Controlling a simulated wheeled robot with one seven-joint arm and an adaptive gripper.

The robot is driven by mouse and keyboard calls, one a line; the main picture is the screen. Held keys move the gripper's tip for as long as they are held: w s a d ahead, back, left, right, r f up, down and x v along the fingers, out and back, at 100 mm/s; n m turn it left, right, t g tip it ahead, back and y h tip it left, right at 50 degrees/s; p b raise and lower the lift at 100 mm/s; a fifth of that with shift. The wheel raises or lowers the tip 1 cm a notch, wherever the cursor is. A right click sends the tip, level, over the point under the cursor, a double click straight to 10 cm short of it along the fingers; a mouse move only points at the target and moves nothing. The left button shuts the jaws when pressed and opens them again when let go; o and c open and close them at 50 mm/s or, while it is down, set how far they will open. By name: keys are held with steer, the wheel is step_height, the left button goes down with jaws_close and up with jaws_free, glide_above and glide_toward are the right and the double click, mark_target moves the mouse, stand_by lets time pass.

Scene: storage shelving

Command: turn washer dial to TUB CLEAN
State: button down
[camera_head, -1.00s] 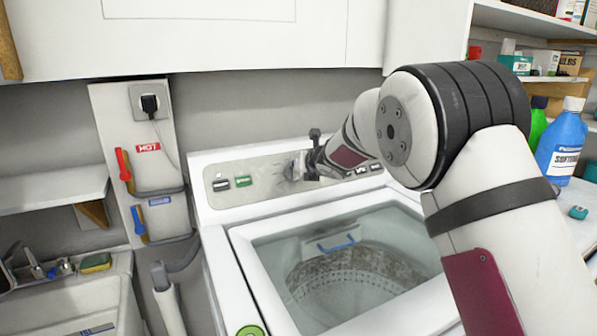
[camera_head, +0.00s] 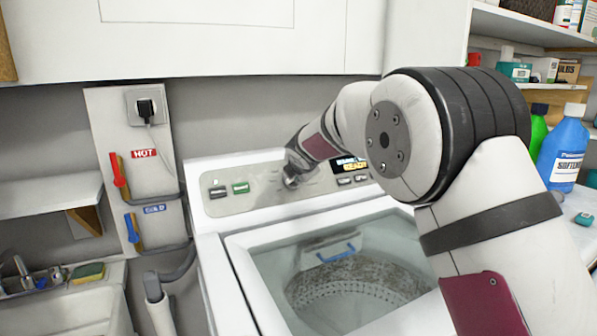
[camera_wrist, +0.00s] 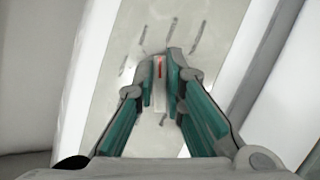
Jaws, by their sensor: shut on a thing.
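The washer dial (camera_head: 290,181) is on the control panel (camera_head: 225,200) at the back of the washer. In the wrist view the dial (camera_wrist: 160,70) is a pale grip with a red mark, and it sits between my fingertips. My gripper (camera_wrist: 161,88) is shut on the dial, one teal-lined finger on each side. Dark labels, too blurred to read, surround the dial on the panel. In the head view my arm reaches in from the right, and my wrist hides much of the dial and its labels.
The washer lid opening (camera_head: 350,275) shows the drum below my arm. A lit display (camera_head: 352,165) and buttons are right of the dial. Blue (camera_head: 565,150) and green bottles stand at right. Hot and cold valves (camera_head: 128,190) are on the left wall, and a cabinet hangs above.

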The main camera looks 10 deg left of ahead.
steer(key=m+g+h+p, duration=0.1)
steer(key=m, duration=0.3)
steer(key=shift+d+m, duration=0.1)
steer(key=shift+m, duration=0.3)
steer(key=m, duration=0.1)
steer(key=m+g, duration=0.1)
steer(key=m, duration=0.1)
steer(key=m+g, duration=0.1)
steer(key=m, duration=0.1)
steer(key=shift+s+f, duration=0.15)
steer(key=shift+f, duration=0.1)
steer(key=c, duration=1.7)
jaws_free()
steer(key=shift+o, duration=0.2)
steer(key=shift+r, duration=0.1)
